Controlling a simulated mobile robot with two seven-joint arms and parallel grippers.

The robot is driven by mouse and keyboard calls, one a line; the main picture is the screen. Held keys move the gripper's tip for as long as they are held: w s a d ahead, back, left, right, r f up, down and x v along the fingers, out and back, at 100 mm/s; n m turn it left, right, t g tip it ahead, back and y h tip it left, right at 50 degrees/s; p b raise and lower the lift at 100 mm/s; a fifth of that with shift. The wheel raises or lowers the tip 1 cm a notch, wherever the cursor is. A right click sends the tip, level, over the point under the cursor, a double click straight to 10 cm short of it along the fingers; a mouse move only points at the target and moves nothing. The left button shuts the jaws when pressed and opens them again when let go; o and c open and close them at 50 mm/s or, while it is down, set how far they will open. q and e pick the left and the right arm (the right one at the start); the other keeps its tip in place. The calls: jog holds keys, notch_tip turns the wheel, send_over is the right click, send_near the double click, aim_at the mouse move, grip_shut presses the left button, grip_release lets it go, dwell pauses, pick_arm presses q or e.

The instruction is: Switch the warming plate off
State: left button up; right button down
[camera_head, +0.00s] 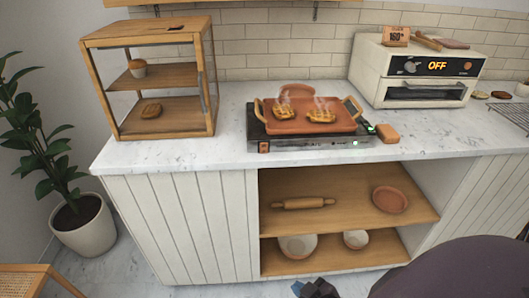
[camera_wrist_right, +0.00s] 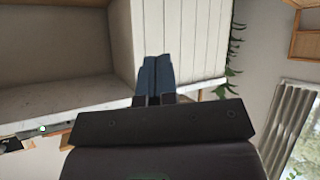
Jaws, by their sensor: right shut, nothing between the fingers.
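The warming plate (camera_head: 310,145) is a flat black appliance on the marble counter. A terracotta tray (camera_head: 290,127) with wooden handles sits on it, holding steaming food pieces. My right gripper (camera_head: 316,288) is at the bottom of the head view, low in front of the cabinet, away from the plate. Its blue fingers are shut and empty in the wrist view (camera_wrist_right: 158,78). My left gripper is not in view.
A toaster oven (camera_head: 420,75) reading OFF stands at the right. An orange-brown block (camera_head: 387,133) lies beside the plate. A wooden display case (camera_head: 158,80) stands at the left. Open shelves (camera_head: 345,215) below hold a rolling pin and bowls. A potted plant (camera_head: 85,222) stands left.

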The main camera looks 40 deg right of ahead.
aim_at(264, 146)
jog(key=w+d+r+n+t+h+b, duration=0.1)
jog(key=w+r+n+t+h, duration=0.1)
jog(key=w+r+n+h, duration=0.3)
jog(key=w+d+r+n+t+h+b, duration=0.1)
jog(key=w+r+n+h, duration=0.4)
jog(key=w+r, duration=0.7)
jog(key=shift+w+d+r+t+b, duration=0.15)
jog(key=shift+d+r+t+b, duration=0.15)
jog(key=shift+d+r+t, duration=0.55)
jog(key=shift+a+f+t, duration=0.2)
jog(key=shift+a+t, duration=0.05)
jog(key=shift+a, duration=0.05)
jog(key=shift+w+d, duration=0.1)
jog(key=p+x, duration=0.1)
jog(key=x, duration=1.2)
jog(key=shift+w+d, duration=0.15)
jog(key=shift+w, duration=0.15)
